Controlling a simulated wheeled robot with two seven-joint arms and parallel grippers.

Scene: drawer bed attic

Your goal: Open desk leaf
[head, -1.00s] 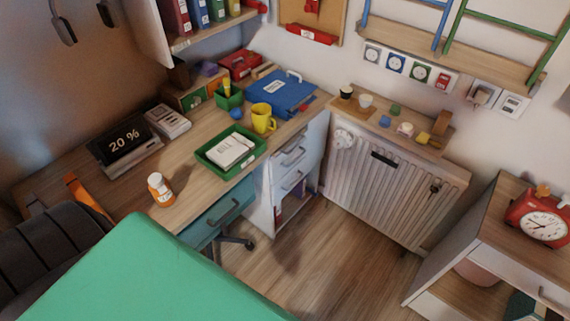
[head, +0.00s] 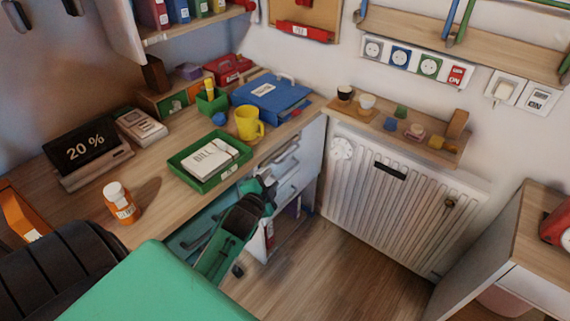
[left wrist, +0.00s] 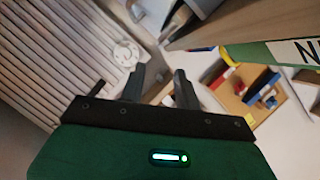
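The wooden desk (head: 165,165) runs from the lower left to the back corner; I cannot tell which part of it is the leaf. A teal drawer (head: 186,236) is under its front edge, partly hidden by my left arm. A white cabinet with handles (head: 294,166) stands at its right end. My left gripper (head: 268,190) is in front of this cabinet, just below the desk edge; touching cannot be told. In the left wrist view its two dark fingers (left wrist: 160,88) are apart with nothing between them. My right gripper is not in view.
On the desk are a green tray (head: 180,168) with a bill pad, a yellow mug (head: 248,124), a blue binder (head: 272,96) and a pill bottle (head: 122,205). A white radiator (head: 385,200) stands right of the cabinet. A dark chair (head: 60,265) is at lower left. Wooden floor is clear between.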

